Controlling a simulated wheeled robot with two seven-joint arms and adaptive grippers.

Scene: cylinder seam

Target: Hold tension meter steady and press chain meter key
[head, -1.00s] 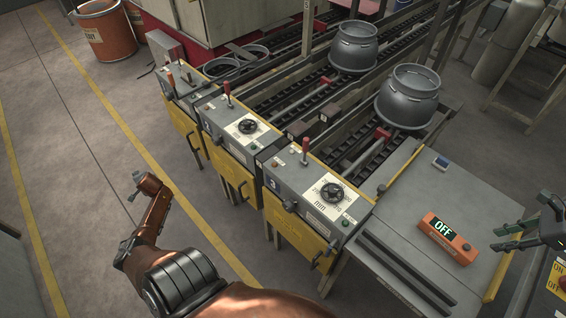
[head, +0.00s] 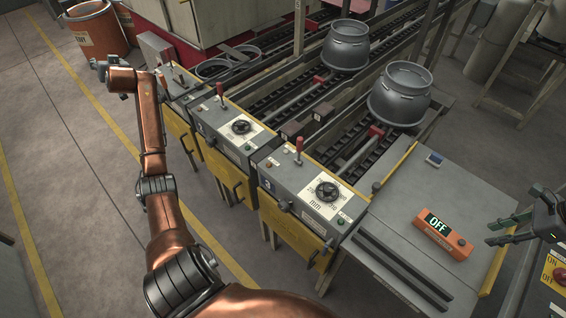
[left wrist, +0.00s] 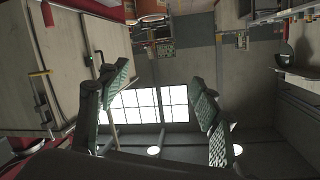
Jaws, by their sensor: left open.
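An orange meter (head: 443,236) with a display reading OFF and a dark round button lies on the grey table at the right. I cannot tell from labels which is the tension meter and which the chain meter. My right gripper (head: 489,233) has its green fingers apart, empty, just right of the orange meter. My left gripper (head: 100,70) is far off at the upper left, small in the head view. In the left wrist view, its fingers (left wrist: 160,78) are spread with nothing between them.
Control boxes with handwheels and red levers (head: 313,192) line the conveyor front. Grey pots (head: 399,94) stand on the rails. Dark bars (head: 405,273) lie along the table's front. A yellow panel with a red button (head: 557,275) is at far right. The left floor is open.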

